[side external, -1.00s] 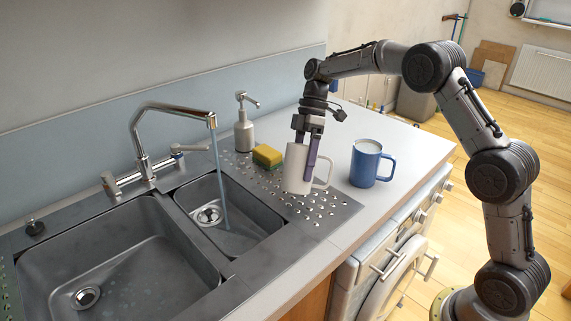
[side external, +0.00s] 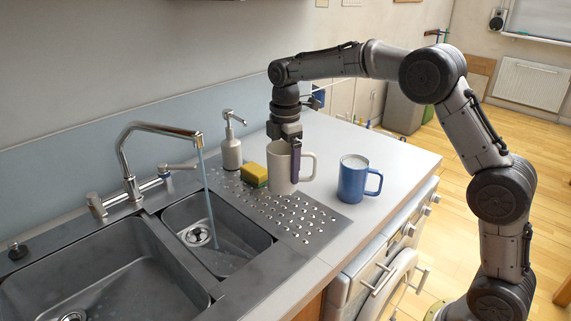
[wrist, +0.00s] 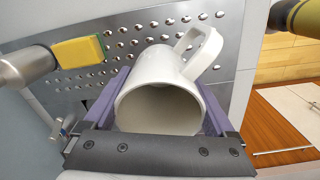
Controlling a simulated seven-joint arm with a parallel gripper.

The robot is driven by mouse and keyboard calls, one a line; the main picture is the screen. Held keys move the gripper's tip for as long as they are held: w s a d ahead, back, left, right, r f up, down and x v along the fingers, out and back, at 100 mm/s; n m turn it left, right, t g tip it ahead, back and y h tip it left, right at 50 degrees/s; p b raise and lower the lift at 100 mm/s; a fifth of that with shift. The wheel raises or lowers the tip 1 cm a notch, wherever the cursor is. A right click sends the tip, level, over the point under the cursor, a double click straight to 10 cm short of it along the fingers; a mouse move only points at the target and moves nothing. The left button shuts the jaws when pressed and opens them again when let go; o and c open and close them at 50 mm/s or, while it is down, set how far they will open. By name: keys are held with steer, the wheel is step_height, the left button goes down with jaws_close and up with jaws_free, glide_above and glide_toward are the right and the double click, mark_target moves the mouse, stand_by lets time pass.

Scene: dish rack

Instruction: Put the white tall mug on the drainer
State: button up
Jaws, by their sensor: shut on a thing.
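The white tall mug (side external: 279,172) is upright over the perforated drainer (side external: 312,222), its handle toward the right. Whether its base touches the metal cannot be told. My gripper (side external: 290,160) comes from above and is shut on the mug. In the wrist view, the two purple fingers (wrist: 162,98) lie along both sides of the white mug (wrist: 160,108), whose open rim faces the camera. The drainer's holes also show behind it in the wrist view (wrist: 228,40).
A blue mug (side external: 353,184) stands on the counter to the right. A yellow-green sponge (side external: 253,175) lies just left of the white mug, with a soap dispenser (side external: 231,152) behind. The sink basins (side external: 215,235) and running tap (side external: 160,130) are to the left. Counter behind the blue mug is clear.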

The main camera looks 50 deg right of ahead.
steer(key=shift+f, duration=2.4)
steer(key=shift+f, duration=0.1)
steer(key=shift+f, duration=0.65)
steer(key=shift+f, duration=0.2)
steer(key=o, duration=1.4)
steer(key=shift+f, duration=0.1)
step_height(320, 180, up, 14)
steer(key=shift+c, duration=0.3)
jaws_close()
